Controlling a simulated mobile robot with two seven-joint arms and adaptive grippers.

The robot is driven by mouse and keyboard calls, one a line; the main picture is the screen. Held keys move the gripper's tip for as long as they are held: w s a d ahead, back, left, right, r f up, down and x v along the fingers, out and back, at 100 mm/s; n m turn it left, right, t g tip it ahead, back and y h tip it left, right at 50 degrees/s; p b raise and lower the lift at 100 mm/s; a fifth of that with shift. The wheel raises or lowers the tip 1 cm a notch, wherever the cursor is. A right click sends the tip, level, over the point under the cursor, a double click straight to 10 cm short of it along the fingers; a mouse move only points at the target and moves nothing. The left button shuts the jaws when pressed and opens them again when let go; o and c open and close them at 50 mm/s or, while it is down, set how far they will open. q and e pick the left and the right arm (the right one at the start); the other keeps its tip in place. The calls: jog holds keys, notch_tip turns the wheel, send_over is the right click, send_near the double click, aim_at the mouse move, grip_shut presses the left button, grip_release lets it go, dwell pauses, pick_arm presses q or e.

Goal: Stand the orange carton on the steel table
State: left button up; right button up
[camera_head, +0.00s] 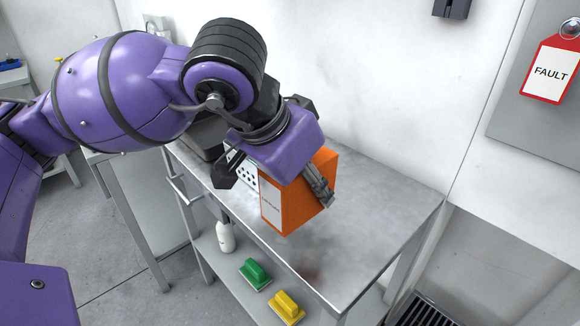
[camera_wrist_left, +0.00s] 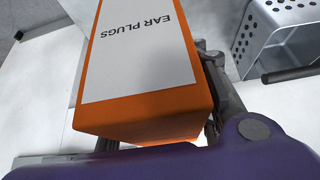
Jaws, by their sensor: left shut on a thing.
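The orange carton (camera_head: 302,205) has a white label and is in my left gripper (camera_head: 285,190), over the steel table (camera_head: 385,215). One finger lies along its right side; the other side of the grip is partly hidden by the wrist. In the left wrist view the carton (camera_wrist_left: 145,110) fills the middle, its white label reading "EAR PLUGS". A dark finger of the left gripper (camera_wrist_left: 215,100) lies along its right side. The carton looks roughly upright in the head view. I cannot tell whether its base touches the table. My right gripper is not in view.
The lower shelf holds a white bottle (camera_head: 226,237), a green brush (camera_head: 255,274) and a yellow brush (camera_head: 286,307). The tabletop to the right is clear.

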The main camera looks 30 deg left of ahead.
pick_arm(q)
jog(key=w+f, duration=0.2)
jog(key=w+d+f, duration=0.1)
jog(key=w+f, duration=0.3)
jog(key=shift+w+d+f, duration=0.1)
jog(key=shift+w+d, duration=0.3)
jog(key=f, duration=0.3)
jog(key=shift+w+d+f, duration=0.1)
jog(key=shift+w+f, duration=0.05)
jog(key=shift+w, duration=0.15)
jog(key=shift+f, duration=0.25)
jog(key=shift+f+b, duration=0.3)
jog(key=shift+b, duration=0.1)
jog(key=o, duration=1.2)
